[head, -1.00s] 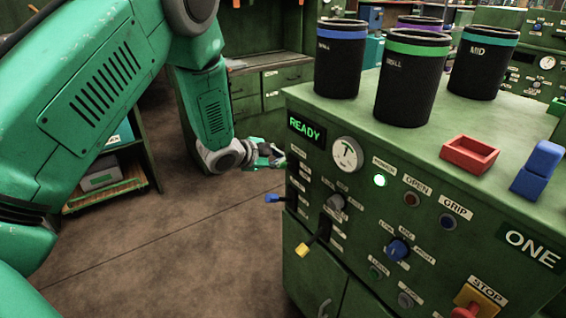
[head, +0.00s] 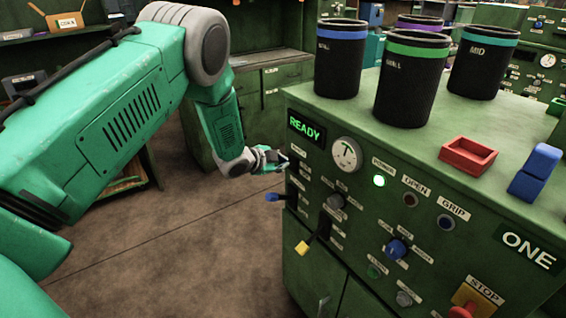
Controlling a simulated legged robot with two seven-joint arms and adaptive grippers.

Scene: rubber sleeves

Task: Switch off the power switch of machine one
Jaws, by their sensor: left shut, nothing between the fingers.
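The green machine marked ONE (head: 455,180) stands at the right, with a lit READY display (head: 306,129) and a round gauge (head: 346,154) on its front. A green lamp (head: 379,181) glows under a small label that seems to read POWER. A blue-tipped lever (head: 273,197) and a yellow-tipped lever (head: 303,247) stick out at the panel's left side. I cannot tell which control is the power switch; the small labels there are too blurred. My left gripper (head: 283,163) is shut and empty, just left of the panel below READY. Contact is not clear. My right gripper is out of view.
Several black sleeves with coloured bands (head: 411,85), a red tray (head: 468,157) and a blue block (head: 534,173) stand on the machine top. A yellow and red STOP control (head: 474,301) is low on the right. The brown floor left of the machine is clear.

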